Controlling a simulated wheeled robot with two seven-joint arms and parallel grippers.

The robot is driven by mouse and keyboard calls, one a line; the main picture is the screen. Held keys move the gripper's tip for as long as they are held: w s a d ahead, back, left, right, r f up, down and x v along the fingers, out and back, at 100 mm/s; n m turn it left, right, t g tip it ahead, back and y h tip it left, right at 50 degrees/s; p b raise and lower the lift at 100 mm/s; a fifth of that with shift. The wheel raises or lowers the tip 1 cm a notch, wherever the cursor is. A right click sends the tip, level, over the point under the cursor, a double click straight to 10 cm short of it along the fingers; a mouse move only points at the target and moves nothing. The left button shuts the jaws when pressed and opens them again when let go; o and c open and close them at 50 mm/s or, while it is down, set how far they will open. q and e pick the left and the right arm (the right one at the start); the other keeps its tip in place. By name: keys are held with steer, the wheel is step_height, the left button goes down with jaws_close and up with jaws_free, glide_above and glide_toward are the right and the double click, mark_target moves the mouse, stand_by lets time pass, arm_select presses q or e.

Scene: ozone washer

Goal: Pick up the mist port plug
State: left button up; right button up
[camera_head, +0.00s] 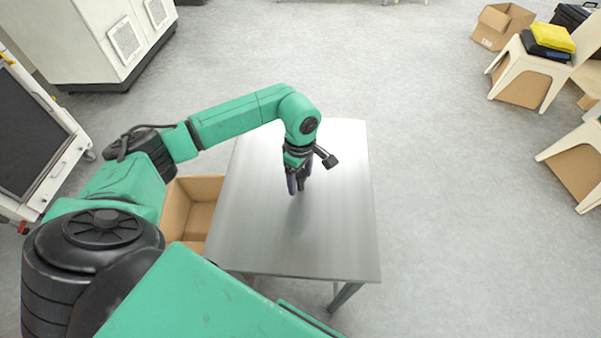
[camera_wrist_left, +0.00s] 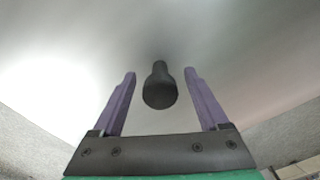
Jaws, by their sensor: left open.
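The mist port plug (camera_wrist_left: 160,88) is a small dark piece with a rounded, wider near end and a narrower far end. In the left wrist view it shows between the two purple fingers of my left gripper (camera_wrist_left: 160,74), with a gap on each side. My left gripper is open and points down over the metal table in the head view (camera_head: 298,186). In the head view the plug cannot be told apart from the dark gripper parts. My right gripper is not in view.
The grey metal table (camera_head: 335,235) is otherwise bare. An open cardboard box (camera_head: 201,187) stands on the floor at its left side. A white cabinet (camera_head: 95,45) is at the upper left. Chairs and another cardboard box (camera_head: 500,27) are far to the right.

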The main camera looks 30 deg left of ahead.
arm_select(q)
steer(key=shift+f, duration=0.6)
jaws_close()
